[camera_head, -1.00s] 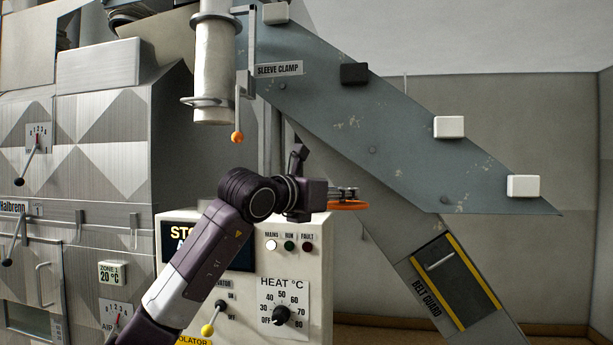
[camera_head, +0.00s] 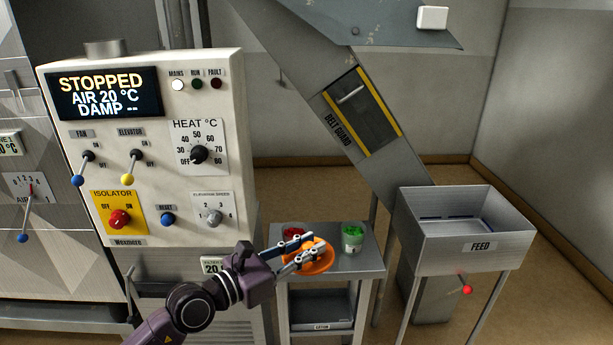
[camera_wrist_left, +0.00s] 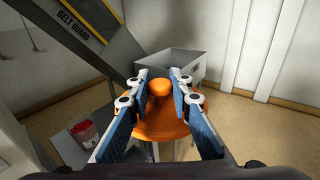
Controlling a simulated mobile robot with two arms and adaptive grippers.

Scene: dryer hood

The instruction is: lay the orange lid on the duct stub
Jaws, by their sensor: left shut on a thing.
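The orange lid (camera_head: 320,264) is a round disc with a knob on top. My left gripper (camera_head: 312,246) is shut on the lid's knob. In the left wrist view the knob sits between the blue finger pads of the left gripper (camera_wrist_left: 161,80), with the lid (camera_wrist_left: 158,130) spread out below them. In the head view the lid overlaps the small side table; its height above it is hard to tell. A short grey cylinder (camera_head: 108,48) on top of the control cabinet looks like the duct stub. My right gripper is not in view.
The control cabinet (camera_head: 215,75) stands left of the lid. The side table (camera_head: 362,265) holds a red-filled pot (camera_head: 292,233) and a green-filled pot (camera_head: 352,238). The feed hopper (camera_head: 440,250) stands to the right, below the sloping belt chute (camera_head: 310,85).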

